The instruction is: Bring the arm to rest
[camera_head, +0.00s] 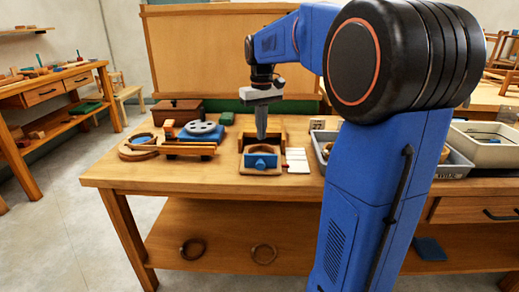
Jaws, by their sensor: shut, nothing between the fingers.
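My gripper (261,128) shows in the head view at the end of my blue arm. It points straight down over the workbench (217,180). Its fingers are together and hold nothing. It hangs above a small wooden box (243,160) with a blue and orange piece (262,158) at its front. I cannot tell exactly how far the fingertips are above the box, or whether they reach inside its rim. My arm hides part of the bench to the right.
White strips (297,160) lie right of the box. A grey disc (201,127) on a blue block, a wooden ring piece (137,148) and a brown case (177,112) stand to the left. A grey tray (455,166) stands right. A wooden panel (200,50) rises behind.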

